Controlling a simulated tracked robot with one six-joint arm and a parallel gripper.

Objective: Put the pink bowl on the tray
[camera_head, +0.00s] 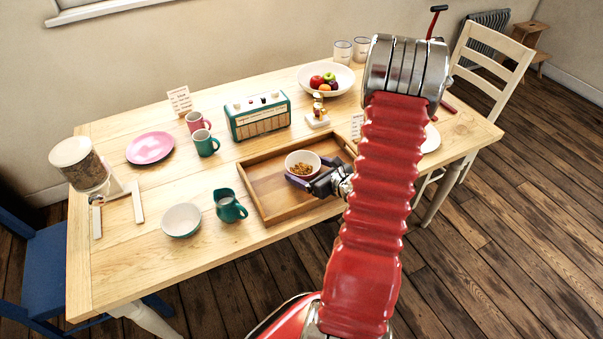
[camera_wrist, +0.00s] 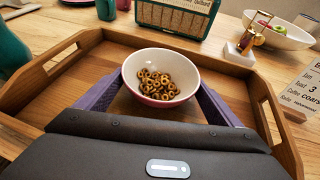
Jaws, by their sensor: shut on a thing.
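The wrist view shows the bowl (camera_wrist: 161,57) upright, with a pink outer wall. My gripper (camera_head: 313,173) is shut on it, with one purple finger on each side of the bowl. The fingers also show in the wrist view (camera_wrist: 160,92). The wooden tray (camera_head: 262,181) lies on the table beneath the bowl, and its floor and handled sides (camera_wrist: 37,75) show around it. I cannot tell whether the bowl touches the tray floor. The arm hides the tray's right end.
Left of the tray stand a green pitcher (camera_head: 230,207) and another bowl (camera_head: 181,220). A cereal dispenser (camera_head: 80,165) stands far left.

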